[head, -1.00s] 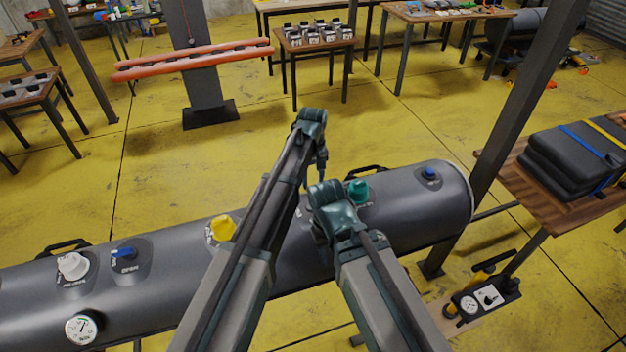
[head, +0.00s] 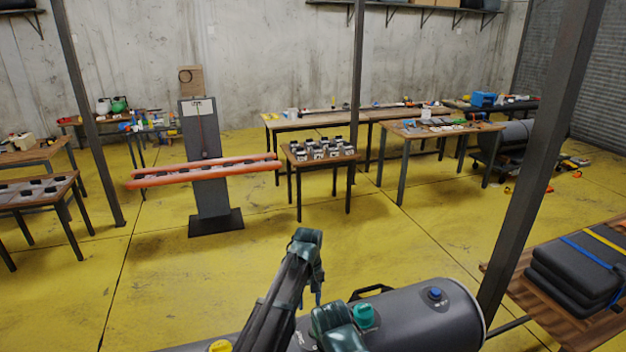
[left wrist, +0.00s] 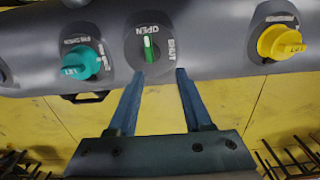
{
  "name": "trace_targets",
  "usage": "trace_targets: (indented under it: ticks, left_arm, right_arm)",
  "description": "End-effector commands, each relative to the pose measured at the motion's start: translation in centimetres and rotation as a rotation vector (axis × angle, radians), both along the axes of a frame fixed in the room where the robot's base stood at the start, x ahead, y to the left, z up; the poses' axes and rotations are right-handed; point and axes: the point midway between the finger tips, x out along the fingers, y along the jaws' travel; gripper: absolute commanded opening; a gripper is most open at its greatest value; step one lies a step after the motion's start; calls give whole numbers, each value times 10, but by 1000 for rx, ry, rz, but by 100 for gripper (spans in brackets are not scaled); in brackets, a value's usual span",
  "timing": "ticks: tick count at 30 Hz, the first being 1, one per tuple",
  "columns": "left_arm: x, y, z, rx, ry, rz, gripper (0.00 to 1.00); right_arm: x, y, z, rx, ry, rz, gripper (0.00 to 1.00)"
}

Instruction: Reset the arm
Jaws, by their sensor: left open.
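My left gripper (left wrist: 160,74) is open and empty in the left wrist view, its two blue fingers spread beside a dark tube. A green-and-white OPEN/SHUT valve knob (left wrist: 149,48) lies beyond the gap between the fingertips; I cannot tell whether they touch the tube. The grey boat tube (head: 405,318) carries a teal knob (head: 363,316), a blue valve (head: 435,293) and a yellow knob (head: 220,346).
A grey post (head: 537,170) stands to the right, near a wooden bench with black strapped packs (head: 575,272). Behind are an orange rail (head: 160,179) on a stand, a small table of jars (head: 320,149) and more tables. Yellow floor (head: 400,235) between is clear.

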Motion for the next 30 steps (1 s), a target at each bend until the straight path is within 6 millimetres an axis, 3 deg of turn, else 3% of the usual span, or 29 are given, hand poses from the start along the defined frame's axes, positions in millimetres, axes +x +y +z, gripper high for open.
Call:
trace_targets:
  ticks: [1, 6, 12, 19, 22, 30]
  left_arm:
    - [-26, 24, 0, 0, -5, -16, 50]
    - [-87, 85, 0, -1, -27, -116, 50]
    - [-141, 129, 1, 5, -46, -207, 50]
    - [-200, 165, 1, 14, -65, -295, 50]
    - [-194, 149, -22, 19, -50, -334, 50]
    - [-209, 116, -66, 41, -12, -427, 50]
  right_arm:
    - [0, 0, 0, 0, 0, 0, 50]
    - [0, 0, 0, 0, 0, 0, 50]
    - [0, 0, 0, 0, 0, 0, 50]
    - [0, 0, 0, 0, 0, 0, 50]
    - [0, 0, -23, 0, 0, 1, 50]
    - [0, 0, -67, -1, -1, 4, 50]
